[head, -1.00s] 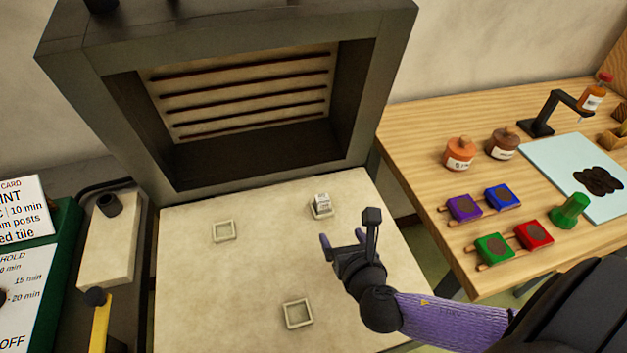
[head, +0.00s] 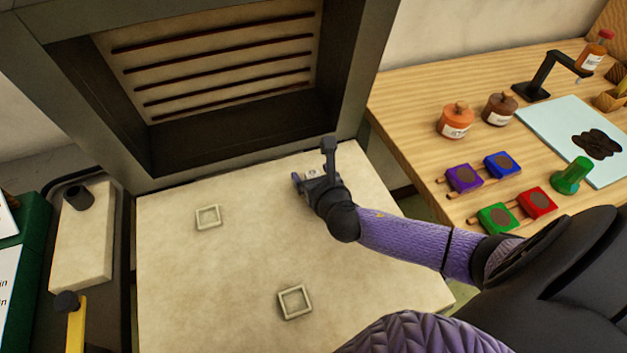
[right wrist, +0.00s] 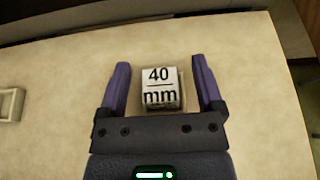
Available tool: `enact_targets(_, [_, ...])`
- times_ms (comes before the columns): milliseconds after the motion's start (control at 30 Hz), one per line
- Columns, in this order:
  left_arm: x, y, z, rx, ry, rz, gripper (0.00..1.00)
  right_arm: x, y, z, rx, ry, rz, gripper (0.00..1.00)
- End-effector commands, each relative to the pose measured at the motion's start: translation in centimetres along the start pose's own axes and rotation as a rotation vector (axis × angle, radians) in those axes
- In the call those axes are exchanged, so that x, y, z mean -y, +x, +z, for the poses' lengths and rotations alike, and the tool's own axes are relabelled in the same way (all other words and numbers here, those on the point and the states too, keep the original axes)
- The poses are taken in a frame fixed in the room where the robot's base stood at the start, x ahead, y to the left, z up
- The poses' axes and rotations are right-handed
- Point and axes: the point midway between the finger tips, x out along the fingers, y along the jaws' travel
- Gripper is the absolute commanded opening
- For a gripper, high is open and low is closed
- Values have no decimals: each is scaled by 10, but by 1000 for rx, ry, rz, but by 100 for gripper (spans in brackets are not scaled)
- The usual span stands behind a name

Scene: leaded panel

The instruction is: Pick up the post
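The post is a small pale block (right wrist: 160,88) marked "40 mm" in the right wrist view. It stands on the pale slab between the two fingers of my right gripper (right wrist: 162,85), with a gap on each side. In the head view the post (head: 312,174) is mostly hidden behind my right gripper (head: 314,174), which is open around it near the slab's back right. My left gripper is not in view.
The pale slab (head: 240,265) lies before a dark kiln opening (head: 230,125). Two empty square frames (head: 208,217) (head: 295,302) sit on it. A wooden table (head: 420,120) at right holds jars, coloured blocks, a green stamp and a pale blue mat (head: 560,130).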

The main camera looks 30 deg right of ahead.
Motion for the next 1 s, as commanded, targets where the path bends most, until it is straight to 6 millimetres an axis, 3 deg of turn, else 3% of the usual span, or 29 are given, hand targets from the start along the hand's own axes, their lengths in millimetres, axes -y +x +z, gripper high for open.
enact_targets(33, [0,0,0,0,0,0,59,0,0,0,0,0,0,75])
enact_targets(400, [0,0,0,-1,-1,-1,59,0,0,0,0,0,-1,0])
enact_targets(667, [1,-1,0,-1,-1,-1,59,0,-1,2,1,0,-1,0])
enact_targets(1000, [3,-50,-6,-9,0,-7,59,0,-33,79,5,1,1,0])
